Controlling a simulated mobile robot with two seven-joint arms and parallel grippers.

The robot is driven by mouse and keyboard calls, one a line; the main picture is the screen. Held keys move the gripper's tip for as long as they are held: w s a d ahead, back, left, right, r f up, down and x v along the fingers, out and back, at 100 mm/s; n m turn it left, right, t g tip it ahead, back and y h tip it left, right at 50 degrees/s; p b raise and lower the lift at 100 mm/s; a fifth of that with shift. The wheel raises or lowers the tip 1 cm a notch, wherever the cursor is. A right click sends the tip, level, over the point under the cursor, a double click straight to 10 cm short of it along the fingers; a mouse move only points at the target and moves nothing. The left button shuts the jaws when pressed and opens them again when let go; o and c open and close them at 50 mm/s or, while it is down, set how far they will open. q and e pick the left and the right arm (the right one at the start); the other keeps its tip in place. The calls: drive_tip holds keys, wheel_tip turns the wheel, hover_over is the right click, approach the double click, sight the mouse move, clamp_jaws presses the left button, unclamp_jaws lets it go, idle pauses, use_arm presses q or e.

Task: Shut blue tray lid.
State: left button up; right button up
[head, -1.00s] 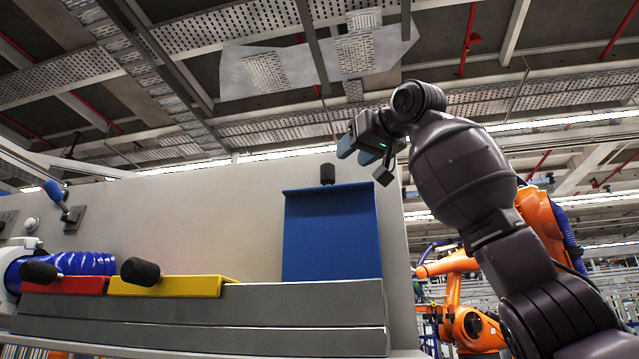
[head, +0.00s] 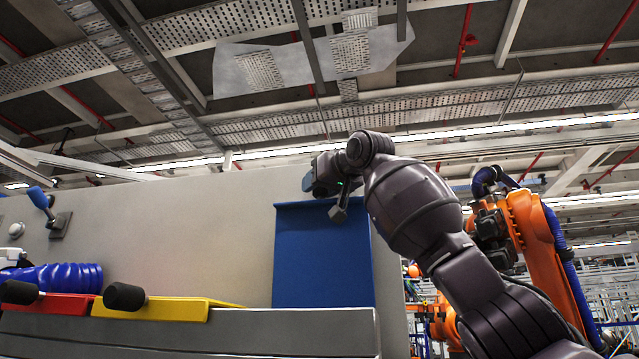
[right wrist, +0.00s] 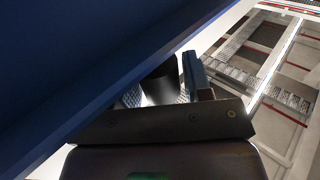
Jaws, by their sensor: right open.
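The blue tray lid (head: 322,255) stands raised and upright above the right end of the grey tray front (head: 240,335). My right gripper (head: 314,181) is at the lid's top edge, with its arm coming in from the right. It is open. In the right wrist view the lid (right wrist: 70,60) fills the upper left as a large dark blue panel. A dark cylinder, apparently the lid's knob (right wrist: 160,84), shows close to the gripper finger (right wrist: 196,76). Whether they touch cannot be told. The knob is hidden behind the gripper in the head view. My left gripper is out of view.
A red lid (head: 55,304) and a yellow lid (head: 165,308), each with a black knob, lie flat at the left. A blue-handled lever (head: 40,198) is on the grey panel (head: 190,220). Orange robot arms (head: 525,240) stand behind at the right.

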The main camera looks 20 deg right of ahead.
drive_tip(key=shift+s, duration=0.1)
clamp_jaws()
drive_tip(key=shift+s+a+f+b, duration=0.1)
drive_tip(key=shift+s+a+b, duration=0.25)
drive_tip(key=shift+s+b, duration=0.2)
use_arm(q)
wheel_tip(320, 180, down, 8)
drive_tip(key=b, duration=0.7)
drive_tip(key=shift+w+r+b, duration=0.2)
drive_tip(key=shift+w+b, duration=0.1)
drive_tip(key=shift+b, duration=0.1)
use_arm(e)
drive_tip(key=s+a+f+n+t+y, duration=0.1)
drive_tip(key=s+a+f, duration=0.4)
drive_tip(key=s, duration=0.5)
drive_tip(key=shift+s+a+f+n+t, duration=0.2)
drive_tip(key=shift+s+a+n+t, duration=0.15)
drive_tip(key=shift+a+n+t, duration=0.7)
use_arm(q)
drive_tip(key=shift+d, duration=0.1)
use_arm(e)
drive_tip(key=shift+a+g, duration=0.2)
drive_tip(key=shift+g, duration=0.05)
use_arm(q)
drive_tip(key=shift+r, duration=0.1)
use_arm(e)
unclamp_jaws()
